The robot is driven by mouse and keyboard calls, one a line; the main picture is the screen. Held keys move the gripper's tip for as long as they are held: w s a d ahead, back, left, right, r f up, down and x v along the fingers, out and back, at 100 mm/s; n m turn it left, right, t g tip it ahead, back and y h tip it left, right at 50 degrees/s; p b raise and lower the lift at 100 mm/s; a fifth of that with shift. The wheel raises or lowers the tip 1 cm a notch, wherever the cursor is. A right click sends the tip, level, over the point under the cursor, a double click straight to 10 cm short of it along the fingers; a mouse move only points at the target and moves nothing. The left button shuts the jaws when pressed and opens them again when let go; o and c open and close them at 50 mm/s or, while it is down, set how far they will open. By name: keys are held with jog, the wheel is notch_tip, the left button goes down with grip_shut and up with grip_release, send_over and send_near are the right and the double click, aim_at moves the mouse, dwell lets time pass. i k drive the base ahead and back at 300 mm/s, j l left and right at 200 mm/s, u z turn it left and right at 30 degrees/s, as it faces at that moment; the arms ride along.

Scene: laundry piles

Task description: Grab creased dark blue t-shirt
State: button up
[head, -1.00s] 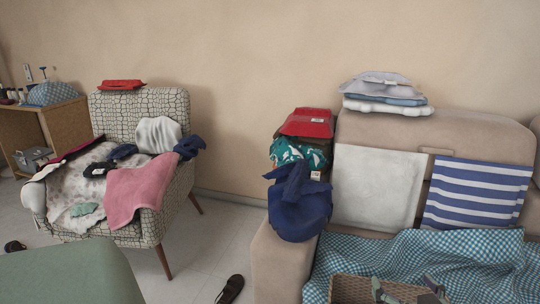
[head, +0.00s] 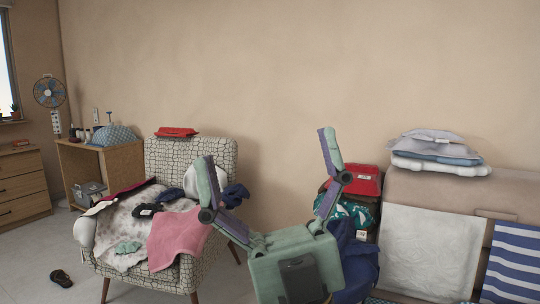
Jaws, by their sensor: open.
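More creased dark blue cloth (head: 236,193) lies on the back right part of the patterned armchair, among other clothes. I cannot tell which of these is the t-shirt. My gripper (head: 267,150) is in the lower middle of the head view, its two green and purple fingers spread wide and pointing up. It is open and empty.
The patterned armchair (head: 222,150) holds a pink cloth (head: 178,240), a spotted cloth and other clothes. A red folded item (head: 362,180) and a teal patterned cloth (head: 355,212) are stacked by the sofa. Folded linens (head: 436,160) lie on the sofa back. A shoe (head: 61,278) lies on the floor.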

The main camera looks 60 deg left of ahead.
aim_at(171, 194)
jog(key=u, duration=2.55)
jog(key=i+j, duration=0.15)
jog(key=i, duration=0.65)
jog(key=i+j, duration=0.2)
jog(key=i, duration=0.65)
jog(key=i+j, duration=0.15)
jog(key=i, duration=0.65)
jog(key=i+j+u, duration=0.1)
jog(key=i, duration=0.75)
